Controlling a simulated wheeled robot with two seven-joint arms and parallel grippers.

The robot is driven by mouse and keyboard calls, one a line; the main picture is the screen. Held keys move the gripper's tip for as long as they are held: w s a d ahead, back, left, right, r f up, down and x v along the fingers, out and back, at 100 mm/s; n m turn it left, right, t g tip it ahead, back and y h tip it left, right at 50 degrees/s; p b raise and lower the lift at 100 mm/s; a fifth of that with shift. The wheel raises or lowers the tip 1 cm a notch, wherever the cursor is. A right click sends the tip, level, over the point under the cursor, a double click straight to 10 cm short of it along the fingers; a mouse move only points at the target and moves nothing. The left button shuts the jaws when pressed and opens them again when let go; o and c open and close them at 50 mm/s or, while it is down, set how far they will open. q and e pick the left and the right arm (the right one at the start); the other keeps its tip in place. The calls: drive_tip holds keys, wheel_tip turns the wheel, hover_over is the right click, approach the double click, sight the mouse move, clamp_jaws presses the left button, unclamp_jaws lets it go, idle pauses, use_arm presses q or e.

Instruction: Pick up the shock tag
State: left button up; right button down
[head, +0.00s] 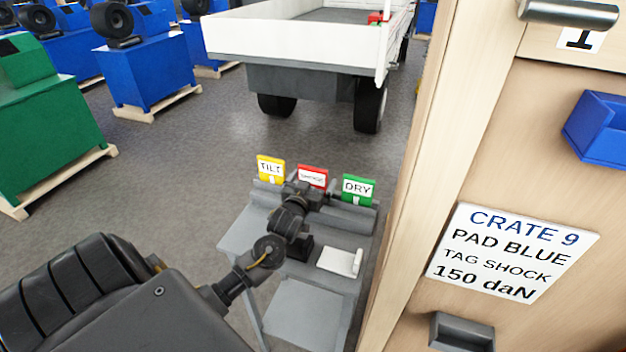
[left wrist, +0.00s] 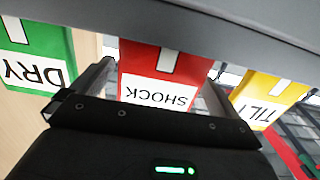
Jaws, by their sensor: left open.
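The red shock tag (head: 313,171) stands upright in a grey rack on a small grey stand, between the yellow TILT tag (head: 271,168) and the green DRY tag (head: 359,189). My left gripper (head: 312,191) is at the rack just in front of the shock tag and hides its lower part. In the left wrist view, which is upside down, the shock tag (left wrist: 163,65) lies between the two spread fingers of my left gripper (left wrist: 158,82). The fingers are open; I cannot tell whether either touches it. My right gripper is not in view.
The grey stand (head: 246,232) holds a white piece (head: 338,261) on its top. A wooden panel with a CRATE 9 sign (head: 511,252) rises close on the right. A white truck bed (head: 290,40) and blue machines (head: 150,70) are behind. Open floor lies left of the stand.

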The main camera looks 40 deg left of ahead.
use_arm(q)
drive_tip(key=shift+w, duration=0.15)
drive_tip(key=shift+c, duration=0.9)
drive_tip(key=c, duration=0.7)
drive_tip(key=shift+r, duration=0.1)
